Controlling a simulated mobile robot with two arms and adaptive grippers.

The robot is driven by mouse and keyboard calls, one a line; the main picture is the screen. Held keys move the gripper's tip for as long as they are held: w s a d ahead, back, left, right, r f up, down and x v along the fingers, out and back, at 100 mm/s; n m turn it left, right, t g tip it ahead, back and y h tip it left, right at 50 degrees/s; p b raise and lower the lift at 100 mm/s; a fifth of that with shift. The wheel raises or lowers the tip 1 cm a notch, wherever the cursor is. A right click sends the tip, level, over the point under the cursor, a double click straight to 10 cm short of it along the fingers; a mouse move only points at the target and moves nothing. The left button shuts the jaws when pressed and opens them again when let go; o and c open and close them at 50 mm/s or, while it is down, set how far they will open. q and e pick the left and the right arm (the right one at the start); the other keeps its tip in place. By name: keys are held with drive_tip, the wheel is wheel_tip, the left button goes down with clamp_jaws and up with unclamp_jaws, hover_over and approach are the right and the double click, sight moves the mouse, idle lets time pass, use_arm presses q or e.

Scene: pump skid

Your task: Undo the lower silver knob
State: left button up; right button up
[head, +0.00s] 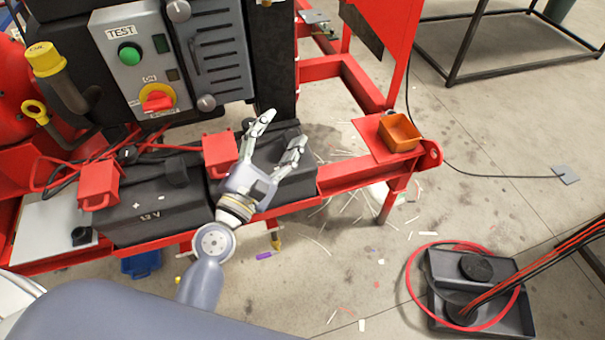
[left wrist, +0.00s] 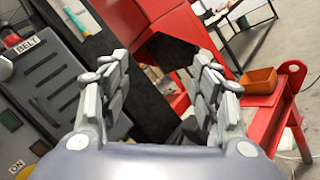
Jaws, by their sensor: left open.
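The lower silver knob (head: 206,103) sits at the bottom left corner of a grey louvred cover on the control panel in the head view. A matching upper silver knob (head: 178,10) is at the cover's top left. My left gripper (head: 284,128) is open and empty, to the right of and slightly below the lower knob in the picture, apart from it. In the left wrist view its spread fingers (left wrist: 160,65) have nothing between them. The grey cover (left wrist: 42,75) is at the left there; I cannot make out the lower knob. My right gripper is not in view.
A green button (head: 130,55) and a red switch (head: 157,101) are left of the knob. Black batteries (head: 150,212) with red terminal covers lie below. An orange tray (head: 399,133) stands on the red frame at right. Open floor lies beyond.

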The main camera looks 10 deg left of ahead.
use_arm(q)
drive_tip(key=s+d+f+m+g+h, duration=0.3)
drive_tip(key=d+f+m+g, duration=0.2)
drive_tip(key=m, duration=0.5)
drive_tip(key=shift+s+d+f+m+h, duration=0.3)
drive_tip(key=shift+s+d+f+m, duration=0.1)
drive_tip(key=shift+f, duration=0.35)
drive_tip(key=shift+a, duration=0.1)
